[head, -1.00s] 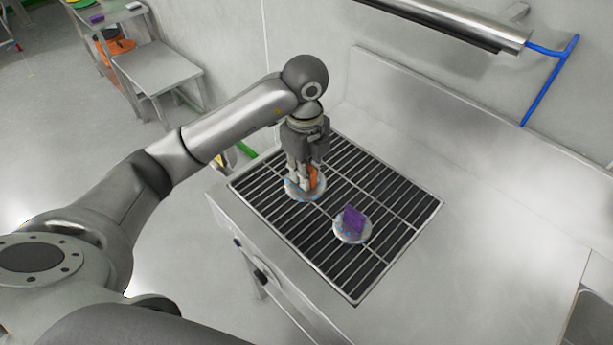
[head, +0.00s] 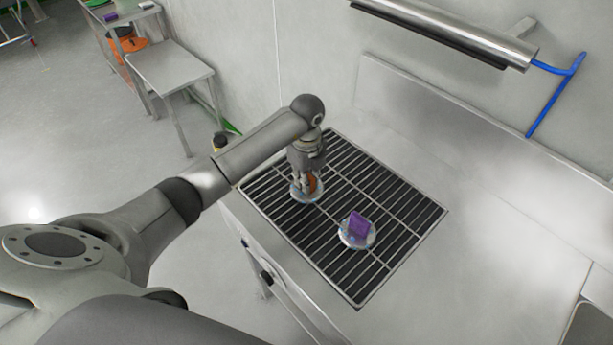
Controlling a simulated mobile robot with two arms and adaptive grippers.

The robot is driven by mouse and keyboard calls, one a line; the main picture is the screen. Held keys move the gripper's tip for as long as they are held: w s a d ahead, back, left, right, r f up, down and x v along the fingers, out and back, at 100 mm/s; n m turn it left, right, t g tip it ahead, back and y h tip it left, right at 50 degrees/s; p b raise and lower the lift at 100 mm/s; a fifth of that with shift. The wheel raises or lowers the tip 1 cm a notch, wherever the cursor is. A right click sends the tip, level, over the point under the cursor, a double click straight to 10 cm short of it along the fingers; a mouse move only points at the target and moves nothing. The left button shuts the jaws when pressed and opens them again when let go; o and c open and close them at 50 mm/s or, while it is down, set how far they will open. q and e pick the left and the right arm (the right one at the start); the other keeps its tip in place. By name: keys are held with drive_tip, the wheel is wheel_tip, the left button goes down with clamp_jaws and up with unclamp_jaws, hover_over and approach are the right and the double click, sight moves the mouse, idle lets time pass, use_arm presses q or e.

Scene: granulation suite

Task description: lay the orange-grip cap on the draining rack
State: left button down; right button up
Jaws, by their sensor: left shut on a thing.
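The orange-grip cap (head: 294,195) is a pale disc with an orange grip on top, at the left part of the draining rack (head: 400,232). My left gripper (head: 306,183) points down and is shut on its orange grip, which the fingers partly hide. The cap is at the rack's bars; I cannot tell whether it rests on them or hangs just above. The rack is a dark grid of metal bars set in the steel counter. My right gripper is not in view.
A second cap with a purple grip (head: 357,224) lies on the rack, right of and nearer than the orange one. Bare rack bars surround both. The steel counter (head: 480,240) to the right is clear.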

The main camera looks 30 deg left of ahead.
use_arm(q)
drive_tip(key=c, duration=1.4)
unclamp_jaws()
drive_tip(key=shift+c, duration=0.2)
drive_tip(key=shift+r, duration=0.1)
wheel_tip(320, 180, up, 10)
drive_tip(key=b, duration=0.3)
drive_tip(key=shift+r, duration=0.95)
drive_tip(key=shift+d, duration=0.1)
